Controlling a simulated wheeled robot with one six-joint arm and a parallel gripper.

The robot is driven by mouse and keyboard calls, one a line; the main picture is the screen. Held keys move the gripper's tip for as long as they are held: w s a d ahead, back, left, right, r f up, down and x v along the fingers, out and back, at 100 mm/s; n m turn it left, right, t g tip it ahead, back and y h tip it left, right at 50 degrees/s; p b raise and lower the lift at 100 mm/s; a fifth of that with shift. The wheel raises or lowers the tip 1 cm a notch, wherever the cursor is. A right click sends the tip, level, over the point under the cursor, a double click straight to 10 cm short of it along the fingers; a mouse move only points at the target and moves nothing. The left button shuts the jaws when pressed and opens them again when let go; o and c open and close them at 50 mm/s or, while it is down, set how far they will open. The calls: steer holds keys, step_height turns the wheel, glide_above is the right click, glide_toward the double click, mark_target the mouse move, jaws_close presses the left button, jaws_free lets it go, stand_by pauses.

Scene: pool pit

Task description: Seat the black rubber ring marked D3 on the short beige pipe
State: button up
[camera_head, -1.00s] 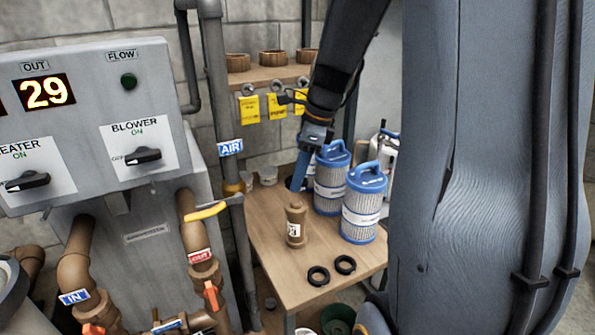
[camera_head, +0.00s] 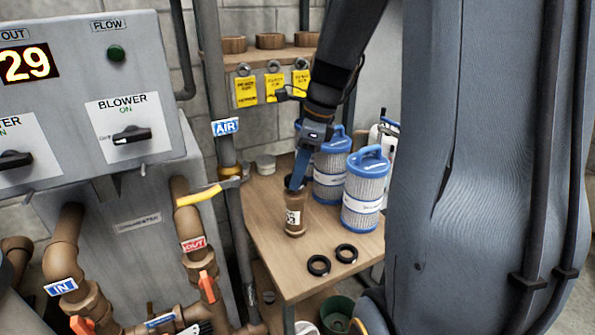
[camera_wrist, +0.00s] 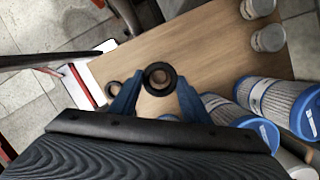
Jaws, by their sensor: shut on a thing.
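The short brown-beige pipe (camera_head: 294,217) stands upright on the wooden table, with a white label too small to read. My gripper (camera_head: 297,184), with blue fingers, is at the pipe's top. In the wrist view my gripper (camera_wrist: 157,82) is shut on a black ring (camera_wrist: 160,66), with a finger at each side. The pipe's brown top (camera_wrist: 159,77) shows through the ring's hole. I cannot tell whether the ring touches the pipe or is just above it. No marking on the ring is legible.
Two other black rings, one nearer (camera_head: 318,265) and one farther right (camera_head: 346,253), lie in front of the pipe. Two blue-capped filter cartridges, a front one (camera_head: 365,195) and a back one (camera_head: 329,178), stand close on the right. A vertical grey pipe (camera_head: 222,105) rises at the left.

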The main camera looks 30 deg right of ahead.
steer(key=shift+w+a+f, duration=0.1)
steer(key=shift+f, duration=0.35)
stand_by(0.4)
steer(key=shift+p, duration=1)
stand_by(0.6)
steer(key=shift+f, duration=0.5)
stand_by(0.6)
steer(key=shift+f+p, duration=0.25)
steer(key=shift+p, duration=0.85)
stand_by(1.5)
steer(key=o, duration=1.5)
steer(key=shift+r, duration=0.1)
